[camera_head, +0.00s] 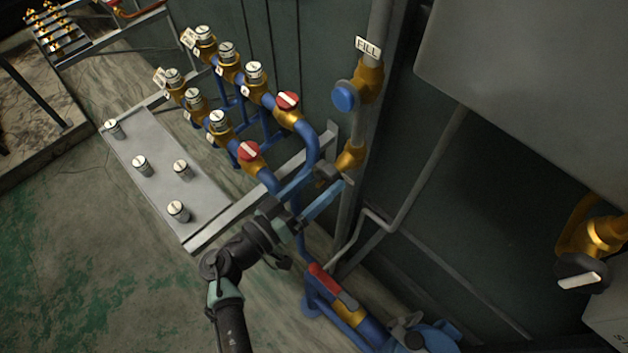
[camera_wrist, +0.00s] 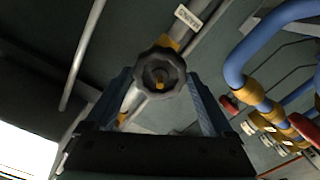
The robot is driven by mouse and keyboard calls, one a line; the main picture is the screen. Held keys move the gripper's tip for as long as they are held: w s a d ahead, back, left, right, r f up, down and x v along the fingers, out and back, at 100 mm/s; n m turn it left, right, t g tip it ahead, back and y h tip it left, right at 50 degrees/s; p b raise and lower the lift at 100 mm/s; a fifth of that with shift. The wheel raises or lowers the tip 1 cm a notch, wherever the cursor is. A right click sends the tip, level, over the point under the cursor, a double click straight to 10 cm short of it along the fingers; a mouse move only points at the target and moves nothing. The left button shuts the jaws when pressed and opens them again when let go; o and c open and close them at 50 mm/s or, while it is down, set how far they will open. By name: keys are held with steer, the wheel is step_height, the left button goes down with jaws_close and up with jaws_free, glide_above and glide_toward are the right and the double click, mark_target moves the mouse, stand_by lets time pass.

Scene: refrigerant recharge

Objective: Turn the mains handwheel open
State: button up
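A dark grey, lobed handwheel (camera_wrist: 160,75) with a brass-coloured centre faces the wrist camera. It sits on a grey pipe beside a brass fitting (camera_head: 351,157), which shows in the head view. In the head view the wheel itself is small and partly hidden by my gripper (camera_head: 325,190). In the wrist view my gripper (camera_wrist: 157,85) is open, with one finger left and one right of the wheel. I cannot tell whether the fingers touch it. A white tag (camera_wrist: 187,17) is above the wheel, its text unreadable.
A blue handwheel (camera_head: 345,96) with a FILL tag (camera_head: 368,47) is higher on the pipe. Blue piping with red-handled valves (camera_head: 287,100) is to the left. A grey plate (camera_head: 155,160) with several caps lies further left. A blue, red-handled assembly (camera_head: 335,290) stands below.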

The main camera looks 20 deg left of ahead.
steer(key=c, duration=0.5)
steer(key=shift+f, duration=0.1)
steer(key=shift+n+b, duration=0.35)
steer(key=shift+n, duration=0.35)
steer(key=o, duration=1.3)
steer(key=shift+s, duration=0.1)
steer(key=shift+v, duration=3.5)
